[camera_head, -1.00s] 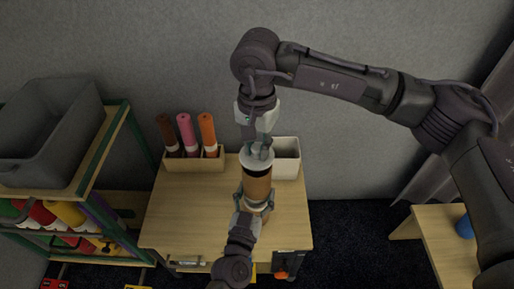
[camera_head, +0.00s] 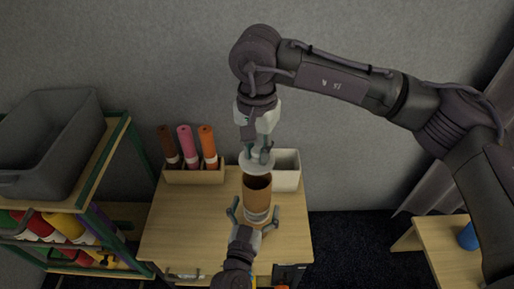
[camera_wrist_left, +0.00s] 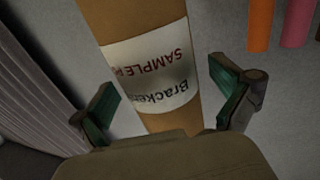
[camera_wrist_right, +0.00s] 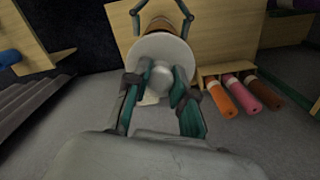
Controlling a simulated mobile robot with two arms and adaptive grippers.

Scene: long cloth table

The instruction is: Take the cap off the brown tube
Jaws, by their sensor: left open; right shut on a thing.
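The brown tube (camera_head: 257,198) stands upright on the small wooden table, its open top showing. Its white printed label fills the middle of the left wrist view (camera_wrist_left: 150,70). The white cap (camera_head: 256,164) is just above the tube's mouth, lifted off it. My right gripper (camera_head: 258,152) is shut on the cap's knob from above; the cap also shows in the right wrist view (camera_wrist_right: 160,52). My left gripper (camera_head: 256,212) is open, with one finger on each side of the tube's lower part and gaps between them and it.
A wooden holder (camera_head: 195,176) with brown, pink and orange rolls stands at the table's back left. A white bin (camera_head: 287,180) is behind the tube on the right. A shelf with a grey crate (camera_head: 50,140) is at left. The table's left part (camera_head: 180,225) is clear.

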